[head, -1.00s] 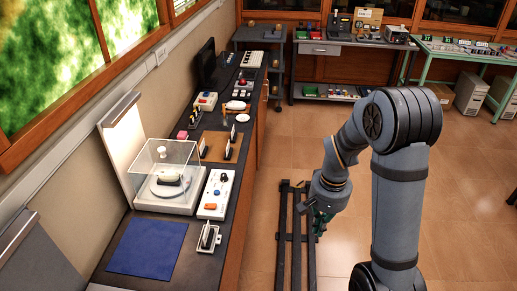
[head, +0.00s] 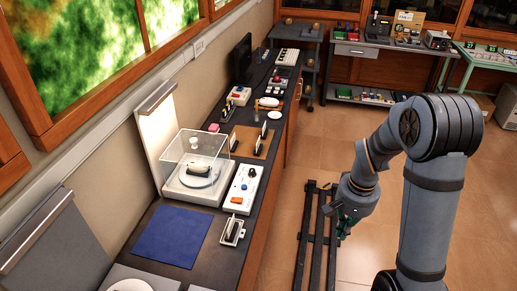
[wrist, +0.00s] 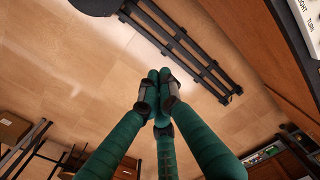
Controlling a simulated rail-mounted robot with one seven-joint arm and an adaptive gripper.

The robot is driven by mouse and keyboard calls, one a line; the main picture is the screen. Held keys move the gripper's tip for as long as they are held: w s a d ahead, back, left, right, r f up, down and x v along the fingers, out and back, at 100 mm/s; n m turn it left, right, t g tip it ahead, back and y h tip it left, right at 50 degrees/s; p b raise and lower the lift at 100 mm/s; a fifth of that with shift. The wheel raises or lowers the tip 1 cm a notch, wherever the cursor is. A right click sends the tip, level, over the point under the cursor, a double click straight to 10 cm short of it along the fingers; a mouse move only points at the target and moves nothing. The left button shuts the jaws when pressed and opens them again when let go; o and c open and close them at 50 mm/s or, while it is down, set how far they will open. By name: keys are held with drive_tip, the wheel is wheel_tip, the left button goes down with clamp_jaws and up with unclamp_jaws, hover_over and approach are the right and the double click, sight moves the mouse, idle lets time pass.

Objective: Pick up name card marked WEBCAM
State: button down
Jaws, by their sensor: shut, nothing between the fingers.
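I cannot make out a name card marked WEBCAM in either view; small lettering on the benches is mostly too small to read. My gripper (head: 345,230) hangs low over the floor, to the right of the long dark bench (head: 226,268) and apart from it. In the wrist view its green fingers (wrist: 160,84) are drawn together at the tips with nothing between them.
The bench holds a blue mat (head: 172,235), a clear case (head: 196,160), a white control box (head: 241,190) and a small white holder (head: 232,231). Dark floor rails (head: 318,240) lie near my gripper. A grey table (head: 388,48) and a green-framed table (head: 478,55) stand behind.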

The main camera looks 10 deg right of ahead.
drive_tip(key=c, duration=1.9)
unclamp_jaws()
drive_tip(key=shift+c, duration=0.2)
drive_tip(key=shift+a, duration=0.1)
